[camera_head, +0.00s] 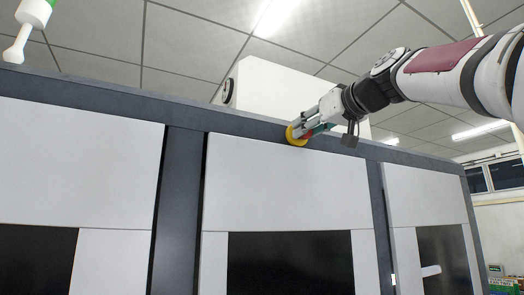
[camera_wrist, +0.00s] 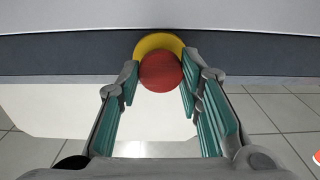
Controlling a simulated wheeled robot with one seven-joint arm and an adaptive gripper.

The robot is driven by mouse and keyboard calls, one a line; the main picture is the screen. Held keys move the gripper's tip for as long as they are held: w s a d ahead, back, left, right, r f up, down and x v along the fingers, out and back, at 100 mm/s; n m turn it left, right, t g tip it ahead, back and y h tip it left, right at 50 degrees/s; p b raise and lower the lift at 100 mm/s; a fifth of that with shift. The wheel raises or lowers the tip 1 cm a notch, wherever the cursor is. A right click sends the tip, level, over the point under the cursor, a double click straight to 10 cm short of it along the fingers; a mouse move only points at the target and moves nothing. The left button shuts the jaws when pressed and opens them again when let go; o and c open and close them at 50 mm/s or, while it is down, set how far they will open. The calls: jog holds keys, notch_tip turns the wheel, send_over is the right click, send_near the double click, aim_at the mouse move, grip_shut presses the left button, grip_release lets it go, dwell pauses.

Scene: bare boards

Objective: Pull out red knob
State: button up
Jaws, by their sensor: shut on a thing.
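The red knob (camera_wrist: 161,72) is round and stands out from a yellow ring (camera_wrist: 158,42) on the dark upper strip of a large cabinet. My gripper (camera_wrist: 160,88) has its green-padded fingers on both sides of the knob in the wrist view, shut on it. In the head view my gripper (camera_head: 303,130) reaches in from the right to the yellow ring (camera_head: 291,136) on the strip. The knob is mostly hidden there by the fingers.
The cabinet has light grey panels (camera_head: 285,182) with dark windows (camera_head: 290,262) below the strip. A white box-shaped unit (camera_head: 270,90) stands behind the top edge. A green and white object (camera_head: 33,15) hangs at the upper left.

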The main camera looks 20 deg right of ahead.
jog(key=shift+s, duration=0.1)
jog(key=o, duration=0.9)
jog(key=shift+o, duration=0.2)
jog(key=s, duration=0.6)
jog(key=shift+s+d, duration=0.1)
jog(key=s, duration=1.2)
jog(key=shift+d, duration=0.15)
